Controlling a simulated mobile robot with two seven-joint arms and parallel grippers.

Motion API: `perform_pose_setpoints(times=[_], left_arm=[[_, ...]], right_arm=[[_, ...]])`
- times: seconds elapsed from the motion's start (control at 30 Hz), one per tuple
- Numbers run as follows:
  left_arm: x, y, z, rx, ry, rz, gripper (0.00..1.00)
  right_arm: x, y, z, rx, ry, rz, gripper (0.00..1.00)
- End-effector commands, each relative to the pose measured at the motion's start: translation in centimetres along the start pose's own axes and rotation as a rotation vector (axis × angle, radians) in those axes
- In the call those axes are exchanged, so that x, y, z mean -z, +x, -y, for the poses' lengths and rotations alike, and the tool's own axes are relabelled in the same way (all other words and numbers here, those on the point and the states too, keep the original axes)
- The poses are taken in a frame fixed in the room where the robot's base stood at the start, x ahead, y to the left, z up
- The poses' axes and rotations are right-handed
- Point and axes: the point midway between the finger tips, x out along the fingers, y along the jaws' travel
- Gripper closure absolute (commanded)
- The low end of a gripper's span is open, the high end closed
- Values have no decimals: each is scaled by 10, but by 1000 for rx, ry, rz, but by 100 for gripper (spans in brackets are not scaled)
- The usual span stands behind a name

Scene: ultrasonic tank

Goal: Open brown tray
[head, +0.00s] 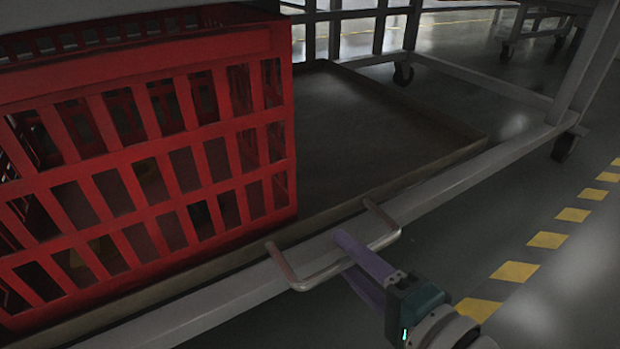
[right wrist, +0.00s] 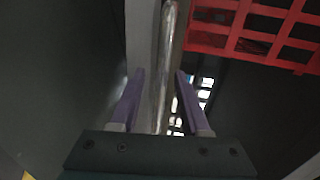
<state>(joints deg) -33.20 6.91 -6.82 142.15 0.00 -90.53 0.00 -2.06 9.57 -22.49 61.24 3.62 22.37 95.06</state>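The brown tray (head: 385,125) is a wide, shallow, dark tray low in a grey metal cart frame. A U-shaped metal handle (head: 318,279) sticks out at its front, past the frame's front rail. My right gripper (head: 344,254) is at the handle, with its purple fingers on either side of the bar. In the right wrist view the fingers (right wrist: 160,74) are apart and the handle bar (right wrist: 166,50) runs between them, with gaps showing, so the gripper is open. My left gripper is in neither view.
A red slatted crate (head: 165,165) stands on the left part of the tray; it also shows in the right wrist view (right wrist: 250,30). The frame's front rail (head: 450,192) lies behind the handle. Open floor with yellow markings (head: 547,240) lies to the right. Other wheeled frames stand behind.

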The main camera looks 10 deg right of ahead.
Motion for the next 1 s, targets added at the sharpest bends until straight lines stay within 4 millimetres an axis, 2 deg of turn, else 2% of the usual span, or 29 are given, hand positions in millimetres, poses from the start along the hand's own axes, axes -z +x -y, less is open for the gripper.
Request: perform_pose_setpoints(times=[0.07, 0.4, 1.0], left_arm=[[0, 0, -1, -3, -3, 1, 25], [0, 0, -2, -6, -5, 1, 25], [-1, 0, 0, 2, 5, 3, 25]], right_arm=[[0, 0, 0, 0, 0, 0, 62], [0, 0, 0, 1, 0, 0, 100], [-1, 0, 1, 2, 0, 1, 100]])
